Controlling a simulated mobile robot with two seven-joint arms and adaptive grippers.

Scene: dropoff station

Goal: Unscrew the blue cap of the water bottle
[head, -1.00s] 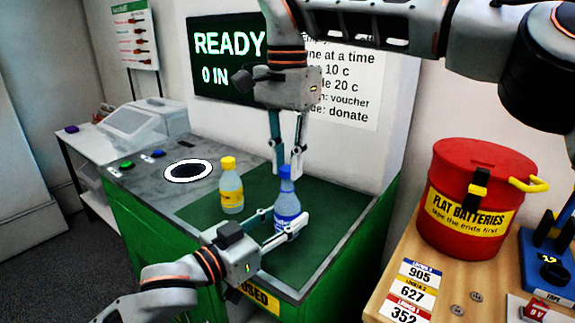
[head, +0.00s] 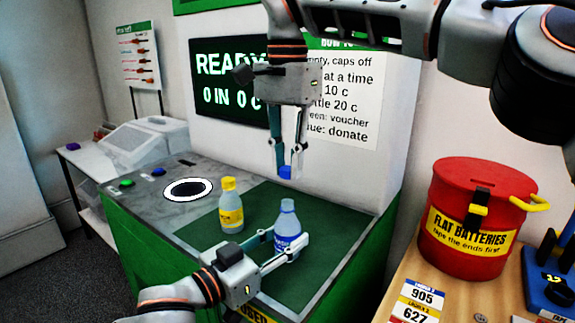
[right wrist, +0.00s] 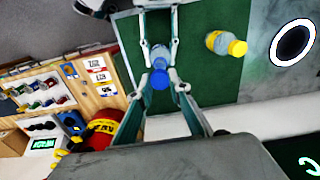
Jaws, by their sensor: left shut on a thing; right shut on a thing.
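The water bottle (head: 287,222) is clear with a blue label and stands upright on the green mat, its neck bare. My left gripper (head: 289,244) is shut around its labelled body. The blue cap (head: 285,172) is off the bottle, between the fingertips of my right gripper (head: 288,167), with a clear gap above the neck. My right gripper points down and is shut on the cap. In the right wrist view the blue cap (right wrist: 159,79) shows between the fingertips, with the bottle (right wrist: 160,54) behind it.
A red battery bin (head: 475,215) stands on the wooden table at right. The mat right of the bottle is free.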

